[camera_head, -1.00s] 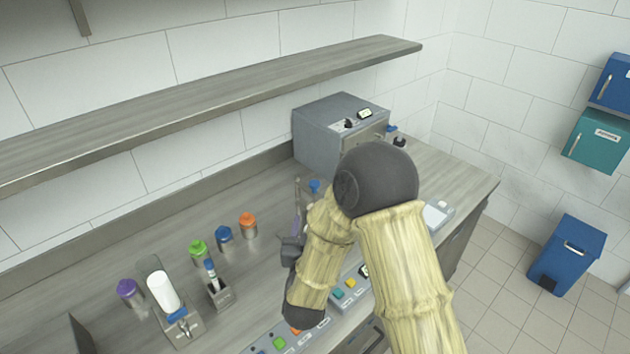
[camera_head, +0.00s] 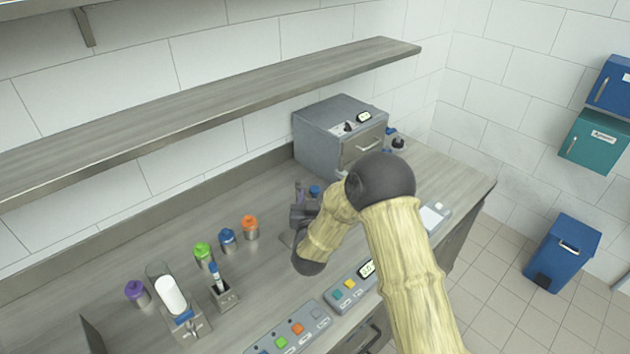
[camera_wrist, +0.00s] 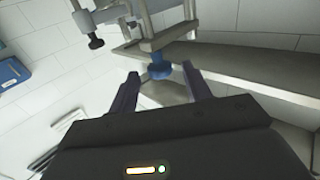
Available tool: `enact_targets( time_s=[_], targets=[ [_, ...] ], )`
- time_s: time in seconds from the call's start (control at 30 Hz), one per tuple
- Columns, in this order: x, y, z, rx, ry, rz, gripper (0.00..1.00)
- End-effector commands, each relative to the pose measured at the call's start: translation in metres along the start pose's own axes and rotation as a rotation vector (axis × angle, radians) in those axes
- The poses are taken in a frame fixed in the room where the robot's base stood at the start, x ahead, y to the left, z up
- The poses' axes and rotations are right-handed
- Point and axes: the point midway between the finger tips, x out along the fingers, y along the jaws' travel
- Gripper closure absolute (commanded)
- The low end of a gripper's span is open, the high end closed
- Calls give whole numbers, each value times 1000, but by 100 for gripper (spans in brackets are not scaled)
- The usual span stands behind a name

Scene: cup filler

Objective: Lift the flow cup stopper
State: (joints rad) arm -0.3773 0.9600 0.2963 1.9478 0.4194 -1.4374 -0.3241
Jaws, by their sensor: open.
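A blue round knob-like piece (camera_wrist: 158,69) sits under a metal stand (camera_wrist: 150,43) in the wrist view. It may be the flow cup stopper, but I cannot tell for sure. My gripper (camera_wrist: 161,77) is open, with one finger on each side of this piece and a gap between. My arm and wrist hide most of the stand there.
A grey box-shaped device (camera_head: 335,130) stands behind my gripper. Purple (camera_head: 136,292), green (camera_head: 202,252), blue (camera_head: 227,239) and orange-topped (camera_head: 250,227) containers stand left on the counter. Button panels (camera_head: 290,330) line the front edge. A shelf (camera_head: 200,118) runs above.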

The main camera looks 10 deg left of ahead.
Motion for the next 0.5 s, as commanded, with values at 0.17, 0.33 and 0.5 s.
enact_targets(
  time_s=[0.17, 0.33, 0.5],
  targets=[
    [26, 0, -2, 1, 1, 1, 51],
    [43, 0, -1, 0, 1, 0, 51],
    [49, 0, 0, 0, 0, -1, 51]
  ],
)
